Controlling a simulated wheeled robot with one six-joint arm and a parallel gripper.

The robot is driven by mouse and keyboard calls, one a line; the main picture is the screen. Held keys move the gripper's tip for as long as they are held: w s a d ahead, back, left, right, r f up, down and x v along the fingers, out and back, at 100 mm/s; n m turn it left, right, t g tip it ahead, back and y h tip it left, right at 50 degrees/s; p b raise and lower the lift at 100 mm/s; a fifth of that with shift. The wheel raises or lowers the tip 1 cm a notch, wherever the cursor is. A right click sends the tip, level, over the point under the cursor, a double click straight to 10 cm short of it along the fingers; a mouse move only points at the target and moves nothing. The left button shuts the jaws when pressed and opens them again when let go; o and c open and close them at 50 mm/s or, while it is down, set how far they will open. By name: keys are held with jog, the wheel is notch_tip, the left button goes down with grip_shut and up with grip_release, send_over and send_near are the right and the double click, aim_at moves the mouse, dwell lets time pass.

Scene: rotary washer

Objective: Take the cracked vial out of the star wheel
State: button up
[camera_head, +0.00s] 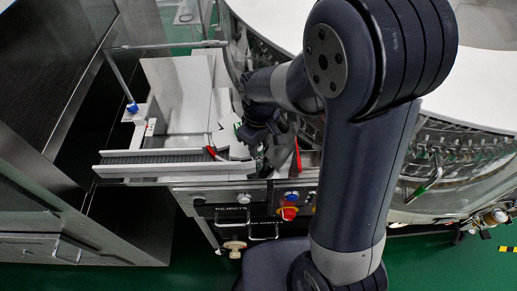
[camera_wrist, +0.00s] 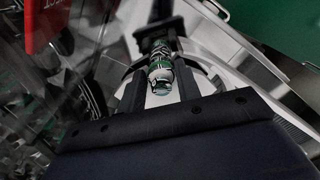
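A small clear vial (camera_wrist: 161,70) with green and white tones and a pale cap shows in the wrist view. It lies between the two dark fingers of my gripper (camera_wrist: 160,58), with the fingertips close against its sides, so my gripper appears shut on it. The picture is too small to show a crack. In the head view my gripper (camera_head: 256,151) points down over the machine's infeed, beside the curved pale guide plates. The star wheel is mostly hidden by my arm in the head view; dark curved, blurred parts show at the left of the wrist view.
A ribbed conveyor (camera_head: 165,157) with metal rails runs left from my gripper. A red guard (camera_wrist: 42,22) stands close by. Below are a control panel with a red knob (camera_head: 289,213) and a REJECTS drawer (camera_head: 231,216). The large round washer (camera_head: 466,150) stands at right.

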jog(key=shift+c, duration=0.3)
jog(key=c, duration=0.6)
jog(key=shift+o, duration=0.2)
